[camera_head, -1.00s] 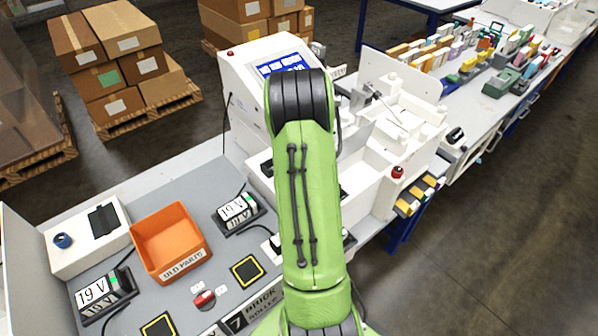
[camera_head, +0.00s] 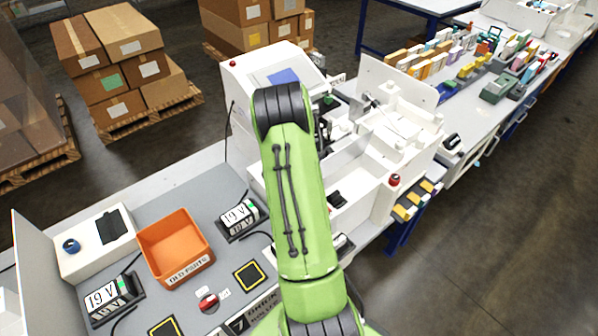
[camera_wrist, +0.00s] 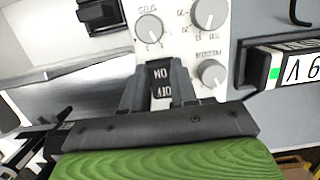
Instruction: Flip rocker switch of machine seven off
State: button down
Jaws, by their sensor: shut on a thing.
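In the wrist view my gripper (camera_wrist: 158,92) has its two dark fingers on either side of the black rocker switch (camera_wrist: 160,75), marked ON and OFF, on the white panel (camera_wrist: 178,42). The fingers are shut on the switch. The lettering shows upside down; I cannot tell which way the rocker is tilted. In the head view the white machine (camera_head: 240,78) stands behind my green arm, which hides the gripper and the switch. Its screen shows pale grey with a blue patch. A label with a 7 (camera_head: 240,323) lies at the bench's front edge.
Grey knobs (camera_wrist: 149,28) sit close around the switch.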

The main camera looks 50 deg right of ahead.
jog(key=shift+w+d+r+g+p, duration=0.1)
jog(key=shift+w+g+p, duration=0.15)
jog(key=shift+g+p, duration=0.45)
jog(key=c, duration=0.9)
grip_release()
jog(key=v, duration=1)
jog(key=p+v, duration=0.1)
jog(key=v, duration=0.4)
jog(key=shift+w+d+r, duration=0.15)
jog(key=shift+d+r, duration=0.15)
